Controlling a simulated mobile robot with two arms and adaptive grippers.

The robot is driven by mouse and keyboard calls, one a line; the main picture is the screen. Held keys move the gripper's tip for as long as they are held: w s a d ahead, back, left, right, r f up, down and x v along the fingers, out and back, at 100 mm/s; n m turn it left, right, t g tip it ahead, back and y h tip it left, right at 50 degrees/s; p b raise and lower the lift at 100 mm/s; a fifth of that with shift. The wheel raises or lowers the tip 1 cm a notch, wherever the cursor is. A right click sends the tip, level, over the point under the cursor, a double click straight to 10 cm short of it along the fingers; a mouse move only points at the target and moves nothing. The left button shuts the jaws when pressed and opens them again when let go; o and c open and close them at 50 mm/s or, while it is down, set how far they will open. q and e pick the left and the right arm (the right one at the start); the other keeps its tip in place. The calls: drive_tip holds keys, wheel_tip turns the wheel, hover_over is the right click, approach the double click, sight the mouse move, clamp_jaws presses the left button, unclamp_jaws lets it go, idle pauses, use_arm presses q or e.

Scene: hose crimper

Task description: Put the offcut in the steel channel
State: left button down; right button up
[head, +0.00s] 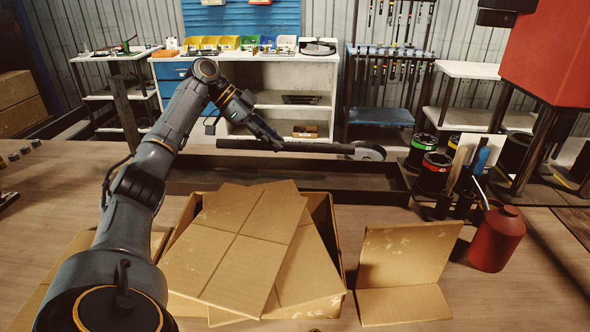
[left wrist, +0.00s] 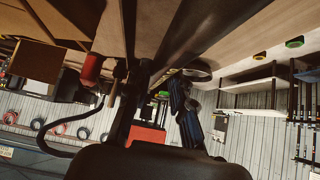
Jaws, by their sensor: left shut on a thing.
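The offcut (head: 310,147) is a long dark tube, held roughly level. My left gripper (head: 272,141) is shut on it left of its middle, and the fingertips partly hide it there. The steel channel (head: 372,197) is a long, dark, shallow trough on the table, behind the cardboard boxes. In the head view the offcut appears above the channel's far edge; the exact gap cannot be told. In the left wrist view the offcut (left wrist: 192,32) runs as a dark tube toward the top edge. My right gripper is not in view.
An open cardboard box (head: 325,215) with flat sheets stands in front of the channel. A folded cardboard piece (head: 405,270), a red bottle (head: 497,240) and dark spools (head: 434,173) are to the right. A grey round thing (head: 368,151) is by the offcut's right end.

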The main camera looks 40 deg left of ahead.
use_arm(q)
drive_tip(key=x, duration=0.7)
drive_tip(key=shift+w+d+r+p, duration=0.15)
drive_tip(key=shift+w+d+p, duration=0.15)
drive_tip(key=shift+p, duration=0.05)
drive_tip(key=shift+w+d+f, duration=0.2)
drive_tip(key=shift+d+f, duration=0.1)
drive_tip(key=shift+f, duration=0.15)
drive_tip(key=f, duration=0.1)
drive_tip(key=f+p, duration=0.1)
drive_tip(key=f, duration=0.1)
drive_tip(key=w+d+f, duration=0.1)
drive_tip(key=shift+f, duration=0.2)
drive_tip(key=shift+s+f, duration=0.1)
drive_tip(key=shift+f, duration=0.05)
drive_tip(key=c, duration=1.2)
unclamp_jaws()
drive_tip(key=shift+o, duration=0.2)
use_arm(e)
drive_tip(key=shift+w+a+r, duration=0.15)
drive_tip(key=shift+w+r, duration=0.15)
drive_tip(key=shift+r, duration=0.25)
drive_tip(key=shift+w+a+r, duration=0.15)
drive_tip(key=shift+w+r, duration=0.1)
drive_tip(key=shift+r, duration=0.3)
